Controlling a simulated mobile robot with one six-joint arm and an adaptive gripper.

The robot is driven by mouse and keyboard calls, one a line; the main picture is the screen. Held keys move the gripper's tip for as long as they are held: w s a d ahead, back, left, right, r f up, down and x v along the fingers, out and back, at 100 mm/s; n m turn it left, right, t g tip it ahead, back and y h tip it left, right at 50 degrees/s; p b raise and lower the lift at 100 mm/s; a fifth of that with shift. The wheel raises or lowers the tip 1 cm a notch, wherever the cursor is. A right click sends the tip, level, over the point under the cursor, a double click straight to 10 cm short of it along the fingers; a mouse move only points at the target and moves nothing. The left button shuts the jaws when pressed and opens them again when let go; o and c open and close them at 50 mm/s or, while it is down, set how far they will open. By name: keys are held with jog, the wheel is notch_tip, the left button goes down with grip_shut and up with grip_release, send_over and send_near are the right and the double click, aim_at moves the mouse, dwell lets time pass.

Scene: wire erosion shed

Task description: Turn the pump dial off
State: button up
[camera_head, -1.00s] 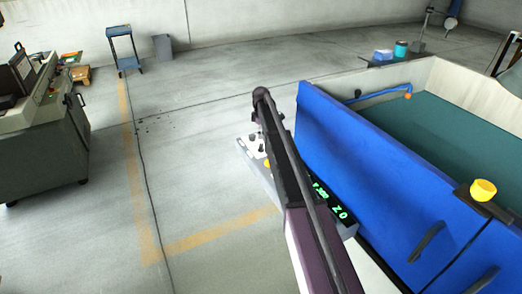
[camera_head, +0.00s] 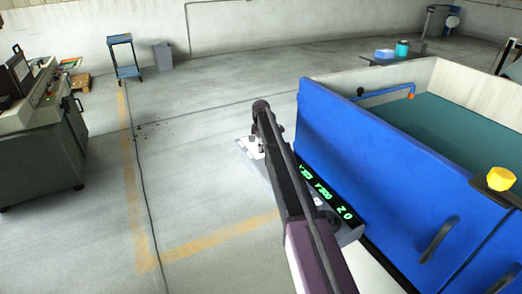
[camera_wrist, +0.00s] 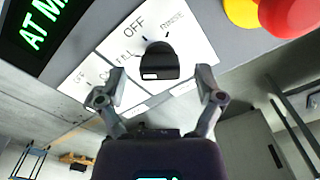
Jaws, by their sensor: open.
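A black dial (camera_wrist: 160,62) stands on a white label plate in the wrist view, with "OFF" printed above it to the left and other words at the sides. A pale mark shows on the dial's lower edge; I cannot tell which setting it points to. My gripper (camera_wrist: 160,80) is open, one finger on each side of the dial in the picture, with gaps to both. I see no contact. In the head view my arm covers much of the control panel (camera_head: 345,232), and the dial cannot be made out there.
A blue machine tank (camera_head: 370,150) stands close right of my arm. A yellow object (camera_head: 501,179) sits on it.

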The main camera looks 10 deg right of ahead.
jog(key=shift+f, duration=0.25)
jog(key=c, duration=1.1)
jog(key=shift+c, duration=0.2)
jog(key=shift+m, duration=0.5)
jog(key=m, duration=0.4)
jog(key=shift+m, duration=0.3)
jog(key=m, duration=0.5)
jog(key=shift+s, duration=0.1)
